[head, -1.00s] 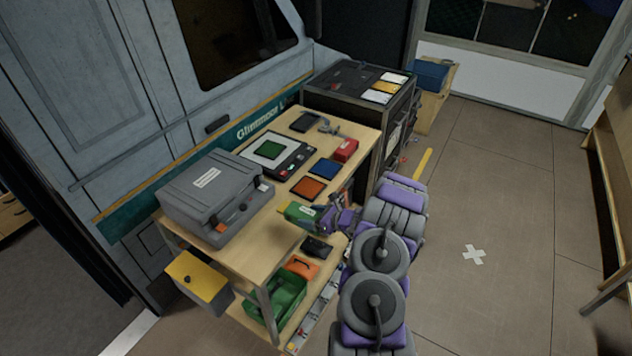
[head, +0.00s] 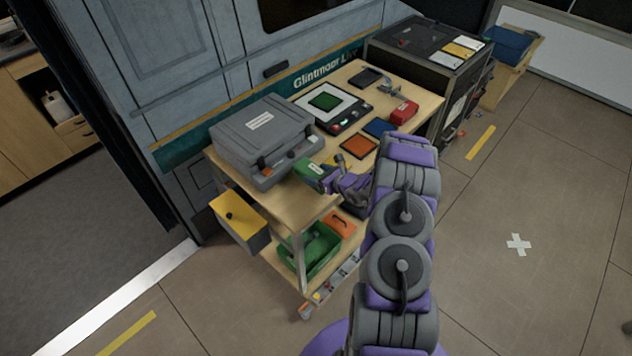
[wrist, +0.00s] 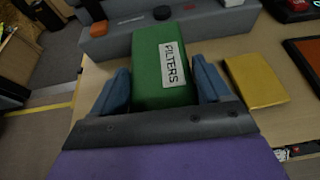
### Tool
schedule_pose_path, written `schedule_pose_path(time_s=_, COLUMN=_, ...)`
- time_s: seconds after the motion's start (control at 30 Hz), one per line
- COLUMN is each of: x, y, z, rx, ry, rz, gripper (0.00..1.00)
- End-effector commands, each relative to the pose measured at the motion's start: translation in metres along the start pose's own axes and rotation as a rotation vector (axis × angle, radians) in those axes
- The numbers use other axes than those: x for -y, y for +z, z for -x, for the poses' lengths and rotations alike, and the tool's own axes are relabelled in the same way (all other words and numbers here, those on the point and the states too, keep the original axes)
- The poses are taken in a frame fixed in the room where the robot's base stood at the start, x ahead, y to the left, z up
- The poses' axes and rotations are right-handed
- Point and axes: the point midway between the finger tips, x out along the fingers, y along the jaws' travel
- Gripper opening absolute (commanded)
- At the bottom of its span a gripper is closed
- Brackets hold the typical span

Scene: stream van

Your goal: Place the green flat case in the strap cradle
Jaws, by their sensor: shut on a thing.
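A green case (head: 312,170) with a white label is held in my gripper (head: 338,180) above the front edge of the wooden cart. In the wrist view the green case (wrist: 150,82) reads "FILTERS" and sits between the two blue fingers of my gripper (wrist: 160,88), which are shut on its sides. The case points away from my wrist, towards the grey hard case. I cannot pick out a strap cradle in either view.
A yellow flat piece (wrist: 255,80) lies right of the case. A green bin (head: 318,250) stands below.

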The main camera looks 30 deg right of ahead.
Motion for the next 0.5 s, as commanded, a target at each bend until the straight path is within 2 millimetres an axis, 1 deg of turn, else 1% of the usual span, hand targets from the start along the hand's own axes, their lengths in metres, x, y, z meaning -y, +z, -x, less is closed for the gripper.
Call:
schedule_pose_path(time_s=0.07, x=-0.009, y=0.003, z=-0.007, rx=0.0, ry=0.004, rz=0.005, gripper=0.32)
schedule_pose_path(time_s=0.1, x=-0.01, y=-0.001, z=-0.01, rx=-0.002, ry=0.002, rz=0.005, gripper=0.32)
schedule_pose_path(time_s=0.2, x=-0.01, y=-0.016, z=-0.015, rx=-0.003, ry=0.003, rz=0.003, gripper=0.32)
schedule_pose_path(time_s=0.3, x=-0.008, y=-0.027, z=-0.018, rx=-0.002, ry=0.003, rz=0.001, gripper=0.32)
schedule_pose_path(time_s=0.4, x=-0.005, y=-0.031, z=-0.019, rx=0.0, ry=0.003, rz=-0.001, gripper=0.32)
schedule_pose_path(time_s=0.5, x=-0.004, y=-0.031, z=-0.019, rx=0.001, ry=0.002, rz=-0.002, gripper=0.32)
